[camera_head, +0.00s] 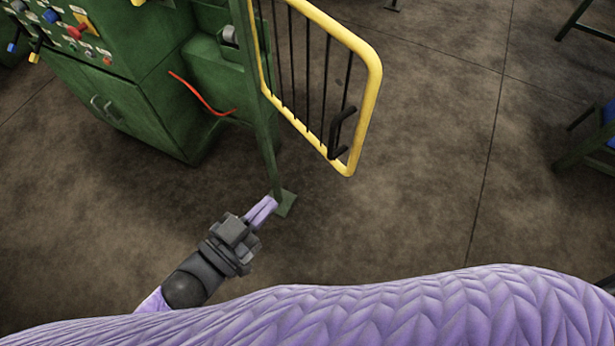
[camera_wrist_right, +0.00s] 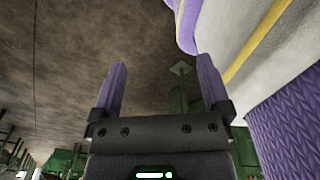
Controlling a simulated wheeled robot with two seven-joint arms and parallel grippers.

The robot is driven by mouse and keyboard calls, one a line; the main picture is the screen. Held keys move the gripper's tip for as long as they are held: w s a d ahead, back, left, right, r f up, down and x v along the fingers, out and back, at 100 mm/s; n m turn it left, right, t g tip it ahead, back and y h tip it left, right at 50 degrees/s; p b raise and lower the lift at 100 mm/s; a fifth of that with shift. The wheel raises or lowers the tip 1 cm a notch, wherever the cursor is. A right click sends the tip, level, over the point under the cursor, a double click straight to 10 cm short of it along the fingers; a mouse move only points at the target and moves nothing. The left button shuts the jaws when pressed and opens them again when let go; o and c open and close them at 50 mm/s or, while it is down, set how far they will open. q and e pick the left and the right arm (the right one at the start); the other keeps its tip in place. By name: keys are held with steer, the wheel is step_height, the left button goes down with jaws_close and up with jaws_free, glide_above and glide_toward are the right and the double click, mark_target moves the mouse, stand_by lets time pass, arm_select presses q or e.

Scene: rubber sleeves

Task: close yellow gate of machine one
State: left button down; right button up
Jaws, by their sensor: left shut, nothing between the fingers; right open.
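The yellow gate (camera_head: 371,95) has a tubular yellow frame with black bars and a black handle (camera_head: 337,133) near its free lower corner. It stands swung out from a green post (camera_head: 265,150) beside the green machine (camera_head: 150,75). My left gripper (camera_head: 264,211) is shut and empty, low in the head view by the post's foot; it appears apart from the gate, below and left of the handle. My right gripper (camera_wrist_right: 160,85) shows only in the right wrist view, open with nothing between its purple fingers.
The machine has a panel of coloured knobs (camera_head: 75,30) and a red cable (camera_head: 200,95) at its side. A green frame with a blue part (camera_head: 607,125) stands at the right edge. The brown floor (camera_head: 440,190) right of the gate is clear.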

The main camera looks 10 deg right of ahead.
arm_select(q)
glide_toward(330, 141)
steer(key=b+x, duration=0.1)
steer(key=x, duration=0.5)
steer(key=shift+w+d+f+b, duration=0.1)
steer(key=shift+w+d+b, duration=0.15)
steer(key=shift+d+b, duration=0.05)
steer(key=shift+w+d, duration=0.25)
arm_select(e)
steer(key=shift+w+d+f, duration=0.2)
steer(key=shift+f, duration=0.25)
steer(key=shift+w+d+f, duration=0.15)
steer(key=shift+d+f, duration=0.05)
steer(key=shift+f, duration=0.25)
steer(key=shift+d, duration=0.1)
